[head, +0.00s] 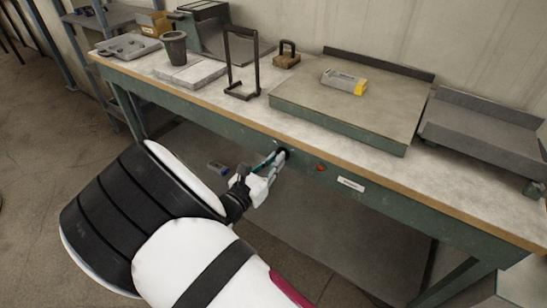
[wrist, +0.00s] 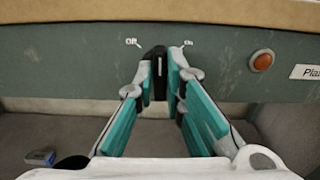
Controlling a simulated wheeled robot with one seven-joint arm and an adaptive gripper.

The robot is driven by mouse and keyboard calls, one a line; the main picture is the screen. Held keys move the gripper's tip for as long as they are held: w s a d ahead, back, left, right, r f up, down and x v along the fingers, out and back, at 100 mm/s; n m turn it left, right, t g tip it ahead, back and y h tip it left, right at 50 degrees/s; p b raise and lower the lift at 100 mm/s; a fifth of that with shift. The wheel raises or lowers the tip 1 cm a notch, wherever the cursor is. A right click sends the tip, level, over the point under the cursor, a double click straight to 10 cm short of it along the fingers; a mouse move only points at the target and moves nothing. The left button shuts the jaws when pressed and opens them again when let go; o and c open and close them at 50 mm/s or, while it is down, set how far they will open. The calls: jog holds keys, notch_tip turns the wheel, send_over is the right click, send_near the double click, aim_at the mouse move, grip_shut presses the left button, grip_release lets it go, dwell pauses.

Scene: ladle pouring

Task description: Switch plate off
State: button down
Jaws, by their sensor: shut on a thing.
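A black knob (wrist: 159,62) with a white mark sits on the green front panel of the workbench (wrist: 75,65), below the worktop edge. A label reading "Off" is at its upper left and one reading "On" at its upper right. The knob looks about upright; its exact setting is hard to tell. My gripper (wrist: 161,75) is shut on the knob, its fingers on both sides; it also shows at the bench front in the head view (head: 280,156). An orange-red round lamp or button (wrist: 262,60) is to the right. The flat plate (head: 345,98) lies on the worktop.
A white label beginning "Pla" (wrist: 306,72) is right of the lamp. On the plate lies a grey and yellow block (head: 344,81). A black frame stand (head: 242,62), a dark cup (head: 174,48) and a grey tray (head: 485,122) stand on the bench. A lower shelf is below.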

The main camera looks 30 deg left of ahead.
jog(key=shift+s+a+f+n+p, duration=0.1)
jog(key=shift+n+p, duration=0.65)
jog(key=shift+n, duration=1.4)
jog(key=shift+s+a+f+n+p, duration=0.1)
jog(key=shift+n+p, duration=0.65)
jog(key=shift+n, duration=1.4)
jog(key=c, duration=1.7)
grip_release()
jog(key=shift+w, duration=0.1)
jog(key=shift+o, duration=0.2)
jog(key=s, duration=0.7)
jog(key=shift+s+a, duration=0.25)
jog(key=shift+a, duration=0.05)
